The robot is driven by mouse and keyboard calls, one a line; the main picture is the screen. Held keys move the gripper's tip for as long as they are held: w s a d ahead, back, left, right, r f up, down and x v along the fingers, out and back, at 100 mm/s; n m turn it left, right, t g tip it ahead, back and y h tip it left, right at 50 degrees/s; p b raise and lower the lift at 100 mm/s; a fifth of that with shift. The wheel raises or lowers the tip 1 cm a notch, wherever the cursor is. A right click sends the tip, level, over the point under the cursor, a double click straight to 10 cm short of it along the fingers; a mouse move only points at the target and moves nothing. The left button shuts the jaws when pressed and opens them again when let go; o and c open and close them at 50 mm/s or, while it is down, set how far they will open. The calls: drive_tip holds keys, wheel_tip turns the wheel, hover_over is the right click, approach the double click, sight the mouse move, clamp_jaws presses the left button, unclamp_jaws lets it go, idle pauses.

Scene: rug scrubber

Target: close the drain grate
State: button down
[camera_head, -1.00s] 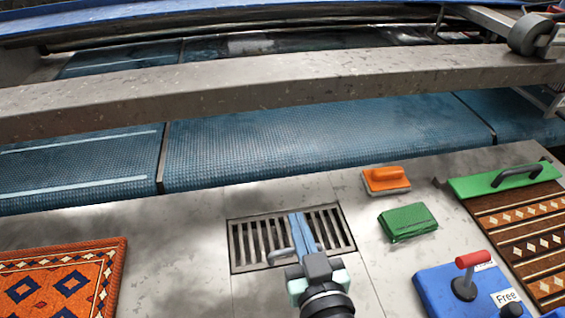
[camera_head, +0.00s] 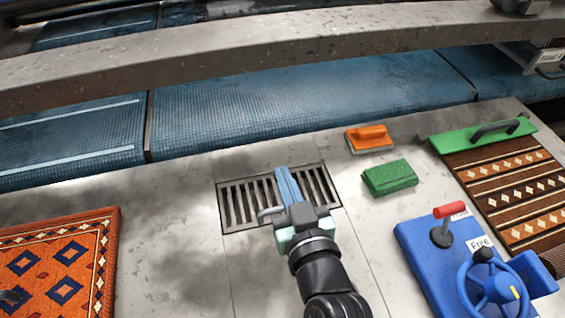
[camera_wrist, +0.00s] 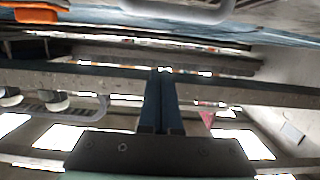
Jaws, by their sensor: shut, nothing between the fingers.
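The drain grate (camera_head: 236,207) is a dark slotted metal panel in a rectangular frame, set in the pale grey counter. It looks nearly flat in the head view, but I cannot tell whether it is fully seated. A grey loop handle (camera_head: 267,212) shows just left of my gripper, near the grate's front edge. My gripper (camera_head: 284,170) has blue fingers, shut and empty, over the grate's middle and hiding some slots. I cannot tell whether they touch it. The shut fingers also show in the wrist view (camera_wrist: 162,72), where the grate is not clearly recognisable.
An orange-handled brush (camera_head: 369,138) and a green pad (camera_head: 389,178) lie to the right. Beyond are a patterned brown rug (camera_head: 505,185) with a green clamp bar (camera_head: 482,136) and a blue control panel (camera_head: 425,250). An orange rug (camera_head: 60,262) lies left. A metal beam (camera_head: 280,48) crosses behind.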

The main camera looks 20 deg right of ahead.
drive_tip(key=s+b, duration=0.1)
drive_tip(key=s, duration=0.1)
drive_tip(key=s+f, duration=0.1)
drive_tip(key=s, duration=0.1)
drive_tip(key=s+f+b, duration=0.1)
drive_tip(key=s, duration=0.2)
drive_tip(key=shift+a+f+b, duration=0.1)
drive_tip(key=shift+f+b, duration=0.1)
drive_tip(key=shift+b, duration=0.15)
drive_tip(key=shift+s+f, duration=0.2)
drive_tip(key=shift+s, duration=0.55)
drive_tip(key=w+a+r+t+p, duration=0.2)
drive_tip(key=w+r, duration=0.1)
drive_tip(key=r, duration=0.7)
drive_tip(key=w+a+r+n+t+y+p, duration=0.1)
drive_tip(key=w+a+r+t+p, duration=0.15)
drive_tip(key=r, duration=0.65)
drive_tip(key=w+a+r+t+p, duration=0.15)
drive_tip(key=w+r, duration=0.25)
drive_tip(key=r, duration=0.6)
drive_tip(key=s+a+r+t+p, duration=0.2)
drive_tip(key=s+r, duration=0.1)
drive_tip(key=r, duration=1.1)
drive_tip(key=s+a+r+t+p, duration=0.1)
drive_tip(key=s+r+t+p, duration=0.2)
drive_tip(key=r, duration=1.2)
drive_tip(key=shift+s+a+m, duration=0.15)
drive_tip(key=shift+a+m, duration=0.2)
drive_tip(key=shift+m, duration=0.05)
